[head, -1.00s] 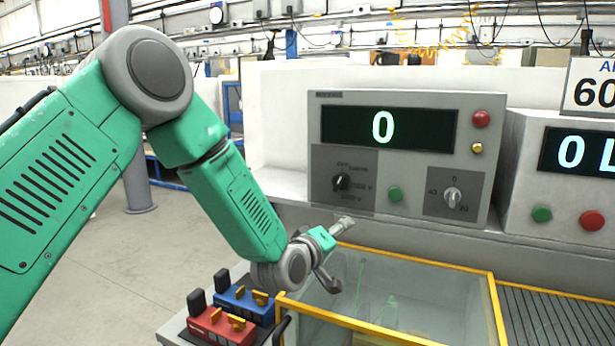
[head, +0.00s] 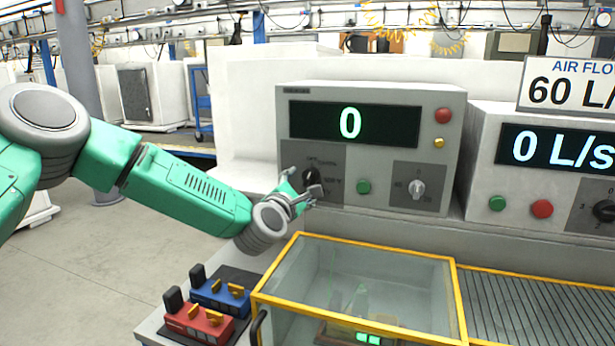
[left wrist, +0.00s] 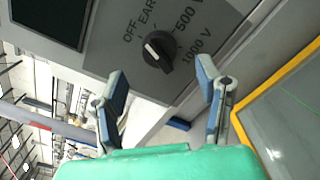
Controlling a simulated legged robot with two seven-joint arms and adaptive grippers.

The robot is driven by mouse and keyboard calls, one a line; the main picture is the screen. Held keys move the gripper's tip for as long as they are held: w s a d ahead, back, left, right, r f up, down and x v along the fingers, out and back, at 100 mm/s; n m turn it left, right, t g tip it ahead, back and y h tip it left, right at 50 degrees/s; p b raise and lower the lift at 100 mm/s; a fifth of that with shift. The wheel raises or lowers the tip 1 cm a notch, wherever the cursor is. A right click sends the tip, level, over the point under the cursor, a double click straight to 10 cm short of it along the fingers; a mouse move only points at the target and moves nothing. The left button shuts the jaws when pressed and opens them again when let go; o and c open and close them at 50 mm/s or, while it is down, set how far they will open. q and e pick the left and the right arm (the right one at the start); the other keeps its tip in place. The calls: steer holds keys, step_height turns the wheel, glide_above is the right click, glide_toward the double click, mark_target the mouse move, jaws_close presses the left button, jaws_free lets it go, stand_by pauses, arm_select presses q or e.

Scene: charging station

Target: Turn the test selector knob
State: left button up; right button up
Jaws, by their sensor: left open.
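The test selector knob is a black knob (head: 311,175) with a white pointer mark on the grey panel at the lower left of the test unit (head: 368,97). In the left wrist view the black knob (left wrist: 158,50) sits just beyond the fingertips, with labels OFF, EAR..., 500 V and 1000 V around it. Its pointer is toward the OFF side. My left gripper (head: 300,186) is in front of the panel at the knob. It is open, and its two fingers (left wrist: 163,82) stand apart with nothing between them. My right gripper is not in view.
A glass box with a yellow frame (head: 455,300) stands below the unit. Red (head: 200,324) and blue (head: 222,299) blocks sit left of it. A green button (head: 363,187) and a grey knob (head: 417,188) are right of the black knob.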

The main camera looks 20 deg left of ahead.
mark_target(307, 180)
arm_select(q)
steer(key=shift+w+p, duration=0.4)
steer(key=shift+w, duration=1.95)
steer(key=shift+d, duration=0.1)
steer(key=c, duration=1.1)
